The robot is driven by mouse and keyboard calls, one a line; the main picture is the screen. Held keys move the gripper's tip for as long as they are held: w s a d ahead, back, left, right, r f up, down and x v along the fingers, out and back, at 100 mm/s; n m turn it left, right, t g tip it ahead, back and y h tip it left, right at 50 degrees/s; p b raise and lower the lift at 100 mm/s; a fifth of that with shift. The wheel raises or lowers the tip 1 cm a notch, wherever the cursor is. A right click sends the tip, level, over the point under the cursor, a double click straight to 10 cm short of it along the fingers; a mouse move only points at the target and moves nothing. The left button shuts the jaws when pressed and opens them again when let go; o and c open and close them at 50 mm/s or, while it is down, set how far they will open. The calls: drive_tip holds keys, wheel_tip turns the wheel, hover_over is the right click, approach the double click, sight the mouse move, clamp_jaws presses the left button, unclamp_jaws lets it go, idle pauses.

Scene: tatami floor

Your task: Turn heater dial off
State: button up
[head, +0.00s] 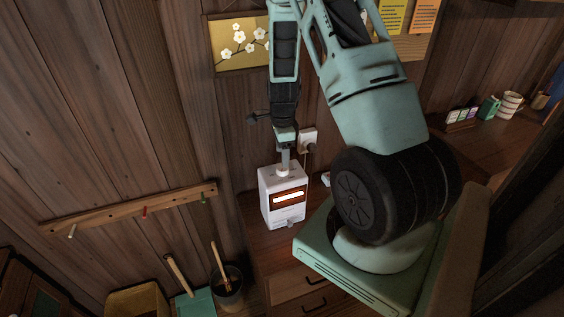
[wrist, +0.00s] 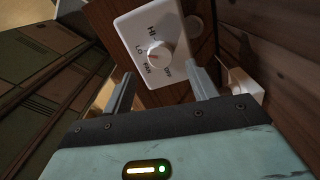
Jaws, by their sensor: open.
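The white heater (head: 270,212) stands on a wooden cabinet, with a glowing orange panel on its front. Its white dial (wrist: 161,55) is on the top face, with HI, LO, FAN and OFF printed around it. A small reddish mark shows on the knob's left side, roughly toward LO; the exact setting is hard to tell. My gripper (head: 285,158) points down just above the dial in the head view. In the wrist view my gripper (wrist: 160,72) is open and empty, its fingers apart to the left and right of the knob. Contact with the knob is not visible.
A wall outlet (head: 308,139) is behind the heater. A peg rail (head: 130,208) is on the left wall, above a dark bucket (head: 229,295). Cups (head: 510,104) stand on a shelf at right. Bare cabinet top lies left of the heater.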

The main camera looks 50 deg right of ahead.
sight(282, 170)
drive_tip(key=shift+f+p, duration=0.6)
drive_tip(key=shift+f, duration=2.2)
drive_tip(key=c, duration=1)
